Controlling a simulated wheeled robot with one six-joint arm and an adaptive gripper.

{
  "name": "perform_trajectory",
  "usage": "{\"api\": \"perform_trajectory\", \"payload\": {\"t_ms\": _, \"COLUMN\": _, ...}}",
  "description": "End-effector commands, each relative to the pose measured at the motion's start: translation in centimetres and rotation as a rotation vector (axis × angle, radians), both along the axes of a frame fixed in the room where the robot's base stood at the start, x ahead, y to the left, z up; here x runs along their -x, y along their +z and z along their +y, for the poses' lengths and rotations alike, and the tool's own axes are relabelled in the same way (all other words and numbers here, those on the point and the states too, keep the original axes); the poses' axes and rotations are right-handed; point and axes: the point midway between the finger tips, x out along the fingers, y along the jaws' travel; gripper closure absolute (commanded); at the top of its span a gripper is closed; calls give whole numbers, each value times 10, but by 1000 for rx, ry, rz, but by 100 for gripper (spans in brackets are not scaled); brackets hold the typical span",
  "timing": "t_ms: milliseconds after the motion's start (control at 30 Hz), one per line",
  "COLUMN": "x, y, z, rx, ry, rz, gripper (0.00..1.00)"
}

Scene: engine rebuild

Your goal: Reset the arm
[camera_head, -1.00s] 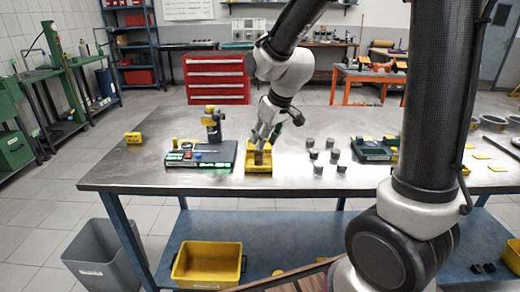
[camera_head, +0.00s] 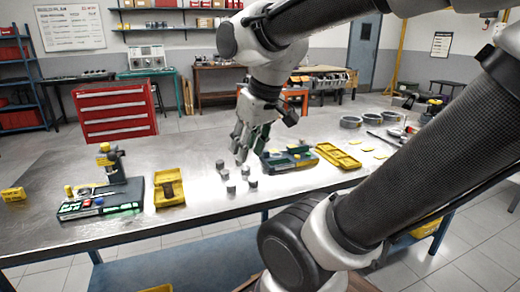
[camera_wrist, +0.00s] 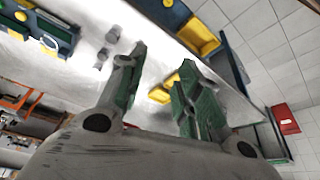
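My gripper (camera_head: 241,142) hangs above the steel workbench (camera_head: 330,182), over the group of small grey cylinders (camera_head: 230,187). In the wrist view my gripper (camera_wrist: 160,75) has its two green-padded fingers spread apart with nothing between them. A yellow tray (camera_head: 170,202) with a brown part (camera_head: 169,190) in it lies on the bench to the left of the cylinders, apart from my gripper.
A device with a green-and-red panel (camera_head: 104,200) stands left of the tray. A green-and-dark fixture (camera_head: 288,158) and a yellow compartment tray (camera_head: 338,156) lie to the right. A red drawer cabinet (camera_head: 117,112) stands behind the bench.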

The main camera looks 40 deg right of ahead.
Motion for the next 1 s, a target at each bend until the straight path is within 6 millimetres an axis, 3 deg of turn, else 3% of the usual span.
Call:
{"api": "perform_trajectory", "payload": {"t_ms": 100, "x": 28, "y": -1, "z": -10, "rx": 2, "ry": -58, "rz": -1, "gripper": 66}}
{"api": "perform_trajectory", "payload": {"t_ms": 200, "x": 35, "y": -2, "z": -13, "rx": 4, "ry": -76, "rz": 1, "gripper": 66}}
{"api": "perform_trajectory", "payload": {"t_ms": 1000, "x": 35, "y": -2, "z": -13, "rx": 3, "ry": -74, "rz": 2, "gripper": 66}}
